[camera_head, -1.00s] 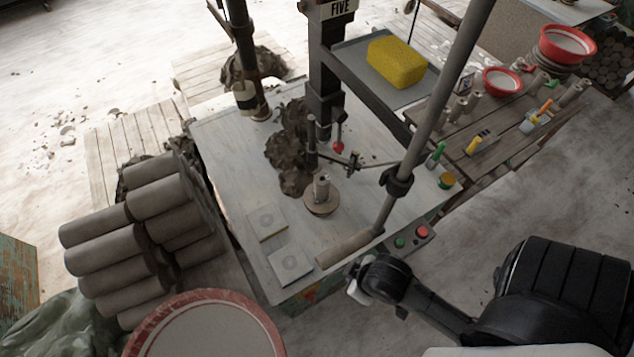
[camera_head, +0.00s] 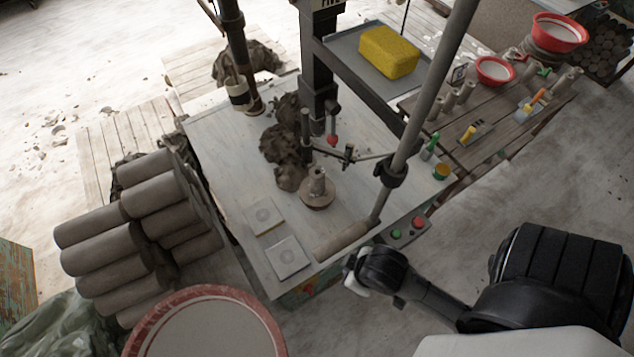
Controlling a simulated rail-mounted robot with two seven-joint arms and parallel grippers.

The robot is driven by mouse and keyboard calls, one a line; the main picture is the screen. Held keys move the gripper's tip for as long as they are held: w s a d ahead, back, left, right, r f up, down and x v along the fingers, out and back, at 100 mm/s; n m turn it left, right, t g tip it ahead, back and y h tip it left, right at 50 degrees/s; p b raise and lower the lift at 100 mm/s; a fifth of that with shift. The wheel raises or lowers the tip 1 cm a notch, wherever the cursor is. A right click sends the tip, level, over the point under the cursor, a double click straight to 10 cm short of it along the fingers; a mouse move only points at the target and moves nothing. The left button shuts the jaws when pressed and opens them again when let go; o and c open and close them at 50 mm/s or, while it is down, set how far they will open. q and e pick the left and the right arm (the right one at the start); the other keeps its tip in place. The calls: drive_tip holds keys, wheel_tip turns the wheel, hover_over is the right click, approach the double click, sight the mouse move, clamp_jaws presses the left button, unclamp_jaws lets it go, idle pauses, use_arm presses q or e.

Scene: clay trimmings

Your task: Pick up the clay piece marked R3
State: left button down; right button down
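No R3 mark is readable in the head view. Dark grey-brown clay trimmings (camera_head: 285,143) lie heaped on the pale worktable (camera_head: 225,150) around the black column. A small grey clay cylinder (camera_head: 317,182) stands upright on a round wheel head (camera_head: 317,198) in front of the heap. A larger clay roll (camera_head: 341,241) lies at the table's front edge. My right gripper (camera_head: 352,276) is just off that front edge, apart from the clay; its fingers are small and partly hidden, so its opening is unclear. My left gripper is out of view.
Two pale square tiles (camera_head: 264,214) lie on the table's left front. Clay logs (camera_head: 105,245) are stacked at left. A red-rimmed basin (camera_head: 270,325) is in front. A pole and crossbar rise over the table's right side, near red and green buttons (camera_head: 417,222).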

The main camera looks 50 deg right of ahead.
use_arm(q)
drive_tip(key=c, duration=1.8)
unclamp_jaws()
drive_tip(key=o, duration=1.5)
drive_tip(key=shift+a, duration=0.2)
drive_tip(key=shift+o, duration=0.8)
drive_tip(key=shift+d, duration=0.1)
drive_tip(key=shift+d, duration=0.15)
